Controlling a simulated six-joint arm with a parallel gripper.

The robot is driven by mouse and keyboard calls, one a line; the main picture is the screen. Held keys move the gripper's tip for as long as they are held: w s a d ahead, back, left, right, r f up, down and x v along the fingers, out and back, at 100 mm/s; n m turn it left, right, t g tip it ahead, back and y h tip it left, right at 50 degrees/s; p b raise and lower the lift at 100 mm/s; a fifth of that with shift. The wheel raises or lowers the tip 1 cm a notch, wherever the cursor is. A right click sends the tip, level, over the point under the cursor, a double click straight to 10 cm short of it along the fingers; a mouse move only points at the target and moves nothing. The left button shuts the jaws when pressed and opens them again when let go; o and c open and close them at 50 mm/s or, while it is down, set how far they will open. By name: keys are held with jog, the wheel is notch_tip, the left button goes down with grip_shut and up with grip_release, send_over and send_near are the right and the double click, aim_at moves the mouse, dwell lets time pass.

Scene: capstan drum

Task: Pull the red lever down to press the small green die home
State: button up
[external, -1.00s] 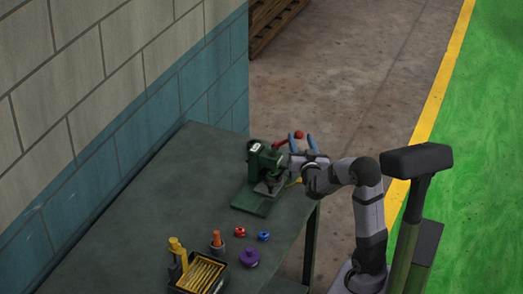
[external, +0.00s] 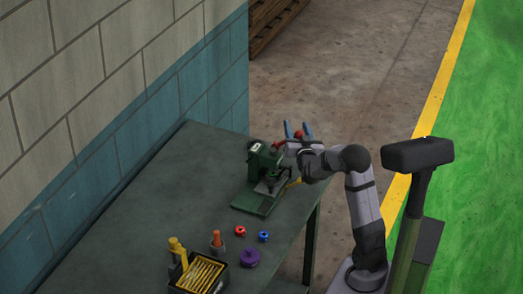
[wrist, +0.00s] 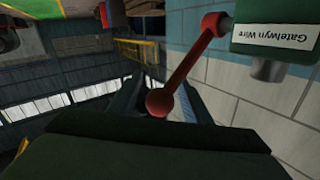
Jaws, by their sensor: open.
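The green press (external: 262,172) stands at the table's right edge. It also shows at the top right of the wrist view (wrist: 275,28), with a white label. Its red lever (wrist: 187,62) slants out from the press to a red ball knob (wrist: 157,103), still raised. I cannot make out the small green die; the press and my arm hide much of the area under the ram.
On the table (external: 205,160) lie a red piece (external: 240,230), a blue piece (external: 263,236) and a purple drum-like piece (external: 250,257). An orange-topped peg (external: 217,240) and a black tray (external: 180,286) of yellow strips stand nearby. A block wall borders the left.

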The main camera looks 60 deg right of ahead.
grip_shut()
jog(key=shift+f, duration=0.15)
jog(key=s+f+m+h+b, duration=0.3)
jog(key=f+m+b, duration=0.2)
jog(key=b, duration=1.6)
jog(key=shift+s+f+m+t, duration=0.15)
jog(key=shift+f+m+t, duration=0.15)
jog(key=shift+m, duration=0.2)
jog(key=shift+f, duration=0.1)
